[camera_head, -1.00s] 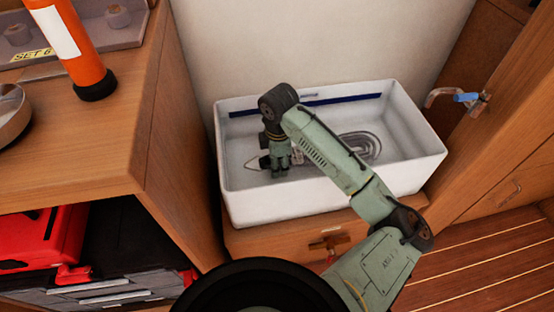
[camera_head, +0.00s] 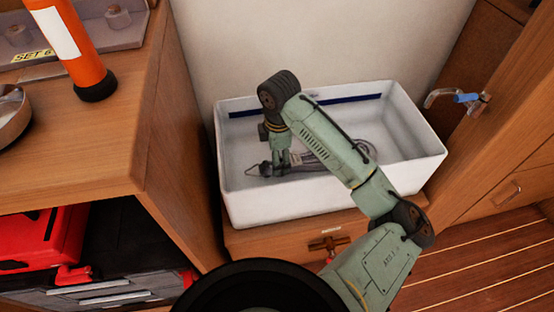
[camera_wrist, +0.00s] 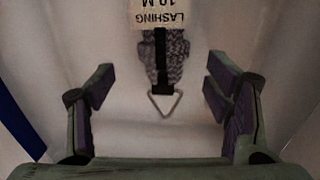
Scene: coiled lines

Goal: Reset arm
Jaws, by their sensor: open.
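My green arm reaches over a white bin, and my gripper (camera_head: 272,168) points down inside it. In the wrist view my gripper (camera_wrist: 160,92) is open, its two fingers wide apart with nothing between them but bin floor and part of a line. The coiled grey line (camera_head: 345,152) lies in the bin, partly hidden behind my arm. In the wrist view the speckled line (camera_wrist: 172,60) bears a tag (camera_wrist: 160,14) reading "LASHING 10 M" upside down, and a metal triangle ring (camera_wrist: 163,103) at its end.
The white bin (camera_head: 290,208) has tall walls and stands against a pale wall. On the left a wooden counter (camera_head: 60,150) holds an orange cylinder (camera_head: 70,45) and a round dish (camera_head: 12,112). A blue-handled tap (camera_head: 466,98) is at right.

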